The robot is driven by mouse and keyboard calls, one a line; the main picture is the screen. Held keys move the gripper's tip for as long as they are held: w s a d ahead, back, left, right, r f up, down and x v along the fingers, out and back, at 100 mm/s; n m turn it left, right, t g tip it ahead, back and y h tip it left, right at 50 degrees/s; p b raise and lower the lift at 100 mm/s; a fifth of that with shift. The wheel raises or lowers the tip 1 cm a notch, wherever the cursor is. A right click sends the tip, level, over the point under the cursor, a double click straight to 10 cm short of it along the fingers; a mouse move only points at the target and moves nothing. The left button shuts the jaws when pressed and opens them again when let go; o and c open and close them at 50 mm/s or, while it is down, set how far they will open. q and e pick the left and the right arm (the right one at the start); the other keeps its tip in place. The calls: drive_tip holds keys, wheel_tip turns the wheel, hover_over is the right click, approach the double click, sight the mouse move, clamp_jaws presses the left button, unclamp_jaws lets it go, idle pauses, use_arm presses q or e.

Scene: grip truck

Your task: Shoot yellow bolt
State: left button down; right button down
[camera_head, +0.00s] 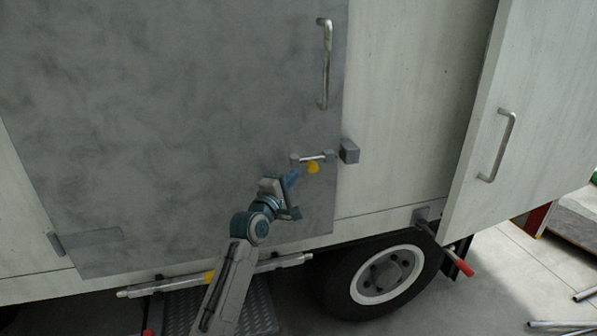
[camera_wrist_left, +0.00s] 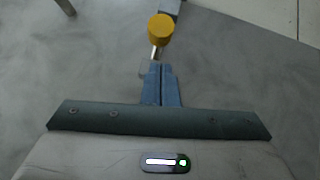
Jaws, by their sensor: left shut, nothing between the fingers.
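The yellow bolt knob (camera_head: 313,167) sits on a small metal bolt (camera_head: 314,158) on the grey door (camera_head: 170,110), near its lower right edge. A grey receiver block (camera_head: 349,151) is fixed on the white panel just right of the bolt. My left gripper (camera_head: 293,179) is shut and empty, just left of and below the knob. In the left wrist view the shut fingers (camera_wrist_left: 161,70) point at the yellow knob (camera_wrist_left: 160,30), with a short piece of the metal rod showing between. Whether they touch the knob is hard to tell. My right gripper is not in view.
A vertical handle (camera_head: 325,63) stands above the bolt on the grey door. At the right a white door (camera_head: 530,120) with its own handle (camera_head: 497,146) stands open. Below are a wheel (camera_head: 385,276), a red-tipped lever (camera_head: 458,264) and a metal step (camera_head: 259,310).

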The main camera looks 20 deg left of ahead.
use_arm(q)
drive_tip(key=shift+w+d+r, duration=0.15)
drive_tip(key=shift+w+d, duration=0.1)
drive_tip(key=shift+d, duration=0.2)
drive_tip(key=shift+w+d+r, duration=0.1)
drive_tip(key=shift+w+d, duration=0.15)
drive_tip(key=shift+d, duration=0.2)
drive_tip(key=w+d, duration=0.1)
drive_tip(key=w+d+p, duration=0.1)
drive_tip(key=d, duration=0.1)
drive_tip(key=w+d, duration=0.1)
drive_tip(key=shift+d+r, duration=0.1)
drive_tip(key=shift+d, duration=0.1)
drive_tip(key=shift+w+d, duration=0.1)
drive_tip(key=shift+d, duration=0.05)
